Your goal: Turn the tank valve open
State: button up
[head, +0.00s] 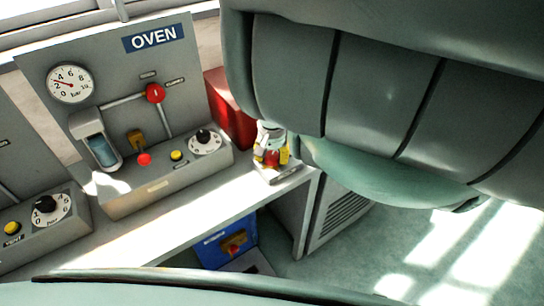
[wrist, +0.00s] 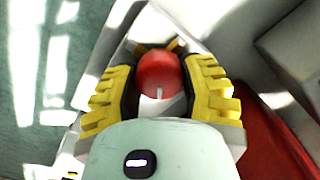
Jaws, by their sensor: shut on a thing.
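My gripper (wrist: 160,92) has its yellow fingers on both sides of a red round knob (wrist: 158,72) and is shut on it. In the head view my gripper (head: 271,157) is at the right end of the bench, beside the oven panel, and the red knob shows between its fingers. A small grey base (head: 281,176) lies just below the fingers. I cannot read a label on this knob, so I cannot tell whether it is the tank valve. Its stem and turn angle are mostly hidden.
The oven panel (head: 95,47) carries a gauge (head: 71,84), a red valve knob (head: 155,93) and a black dial (head: 204,138). A red box (head: 231,112) stands behind my gripper. A blue unit (head: 228,240) is below the bench. Open floor (head: 350,250) lies to the right.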

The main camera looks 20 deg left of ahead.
aim_at(272, 154)
jog(key=n, duration=0.5)
jog(key=shift+n+b, duration=0.3)
jog(key=n, duration=0.5)
dwell(0.4)
jog(key=o, duration=1.2)
notch_tip(272, 154, up, 6)
jog(key=shift+w+r, duration=0.1)
jog(key=shift+w, duration=0.05)
jog(key=shift+r, duration=0.65)
